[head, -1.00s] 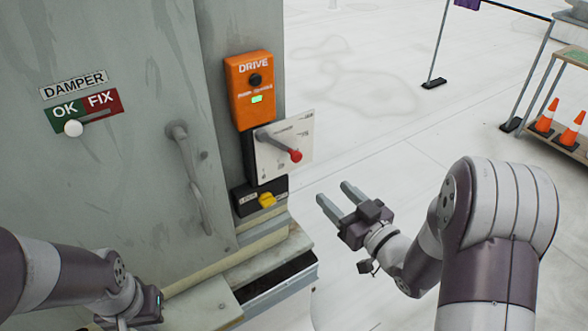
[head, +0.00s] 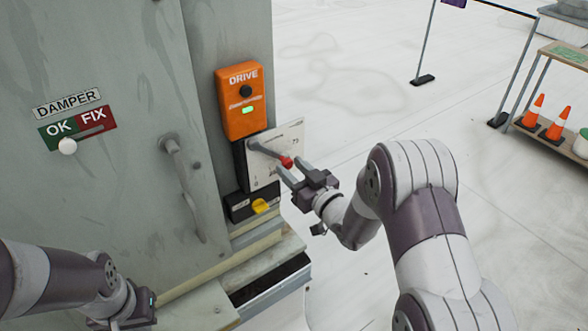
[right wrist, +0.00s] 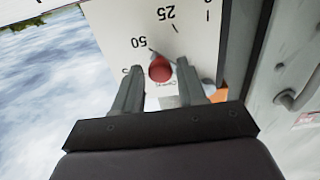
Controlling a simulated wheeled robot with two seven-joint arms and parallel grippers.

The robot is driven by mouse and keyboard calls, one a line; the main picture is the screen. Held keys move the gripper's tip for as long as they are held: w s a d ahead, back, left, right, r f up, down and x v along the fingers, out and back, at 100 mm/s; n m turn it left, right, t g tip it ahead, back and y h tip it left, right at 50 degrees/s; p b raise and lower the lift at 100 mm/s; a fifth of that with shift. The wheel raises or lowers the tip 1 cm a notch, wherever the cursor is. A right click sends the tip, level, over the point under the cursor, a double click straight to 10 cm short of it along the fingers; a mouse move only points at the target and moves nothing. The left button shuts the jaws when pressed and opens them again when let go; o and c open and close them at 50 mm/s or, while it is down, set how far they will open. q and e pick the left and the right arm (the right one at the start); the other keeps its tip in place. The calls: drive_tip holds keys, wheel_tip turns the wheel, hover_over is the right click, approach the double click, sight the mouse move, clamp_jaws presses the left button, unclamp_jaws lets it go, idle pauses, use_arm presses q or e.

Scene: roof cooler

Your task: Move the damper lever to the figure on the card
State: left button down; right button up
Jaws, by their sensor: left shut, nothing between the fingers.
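The damper lever (head: 268,151) is a grey bar with a red knob (head: 287,162) in front of a white scale plate (head: 262,176). It slants down to the right. In the right wrist view the red knob (right wrist: 160,68) is close to the 50 mark; 25 also shows. My right gripper (head: 284,174) is open at the knob, which appears between its fingertips in the right wrist view. Contact cannot be told. My left gripper (head: 135,312) is low at the bottom edge, its fingers hidden or cut off. I cannot make out a separate card with a figure.
A door handle (head: 183,185) and DAMPER OK/FIX sign (head: 78,126) are on the left cabinet. Cones (head: 558,123) stand on a cart at right.

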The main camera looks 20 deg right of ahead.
clamp_jaws()
drive_tip(key=a+m, duration=0.1)
drive_tip(key=a+f+m+b, duration=0.1)
drive_tip(key=m, duration=0.1)
drive_tip(key=s+a+f+m, duration=0.1)
drive_tip(key=shift+m+b, duration=0.3)
drive_tip(key=shift+b, duration=0.1)
drive_tip(key=shift+o, duration=2.2)
unclamp_jaws()
drive_tip(key=b+v, duration=0.2)
drive_tip(key=v, duration=1)
drive_tip(key=shift+s, duration=0.3)
drive_tip(key=shift+d, duration=0.15)
